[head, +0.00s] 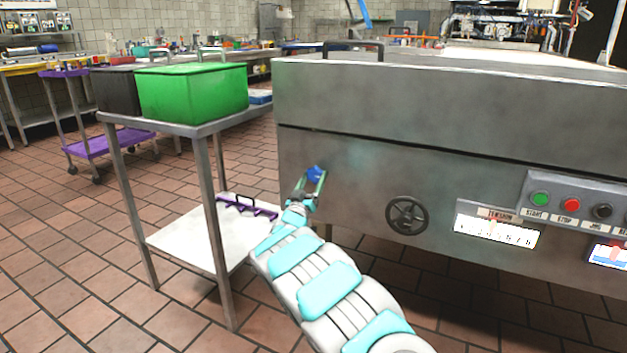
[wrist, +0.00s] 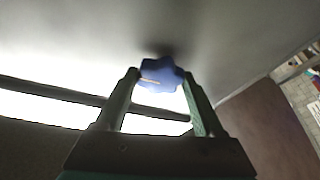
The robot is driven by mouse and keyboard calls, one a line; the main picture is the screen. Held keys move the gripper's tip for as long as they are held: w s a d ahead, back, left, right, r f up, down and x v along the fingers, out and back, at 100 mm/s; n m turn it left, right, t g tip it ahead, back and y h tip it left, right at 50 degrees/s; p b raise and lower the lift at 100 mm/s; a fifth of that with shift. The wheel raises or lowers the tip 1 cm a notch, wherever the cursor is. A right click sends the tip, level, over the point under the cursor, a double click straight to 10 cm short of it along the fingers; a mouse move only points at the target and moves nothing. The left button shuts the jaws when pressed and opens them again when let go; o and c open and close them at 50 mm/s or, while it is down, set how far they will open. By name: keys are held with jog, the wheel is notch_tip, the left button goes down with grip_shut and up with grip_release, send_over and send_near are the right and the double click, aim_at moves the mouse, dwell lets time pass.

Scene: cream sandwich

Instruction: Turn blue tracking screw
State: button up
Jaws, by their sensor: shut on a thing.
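The blue tracking screw (head: 314,173) is a lobed blue knob on the front face of the steel machine (head: 370,190), near its left end. In the wrist view the blue knob (wrist: 161,74) sits between the fingertips, with a small orange mark on its face. My gripper (head: 313,182) reaches up to it from below, its two green fingers on either side of the knob. It also shows in the wrist view (wrist: 160,78), shut on the knob. The shaft behind the knob is hidden.
A black handwheel (head: 407,215) and a control panel with a green button (head: 540,199) are on the machine to the right. A steel table (head: 190,128) with a green bin (head: 193,92) stands at the left.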

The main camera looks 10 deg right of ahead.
jog(key=shift+m, duration=0.4)
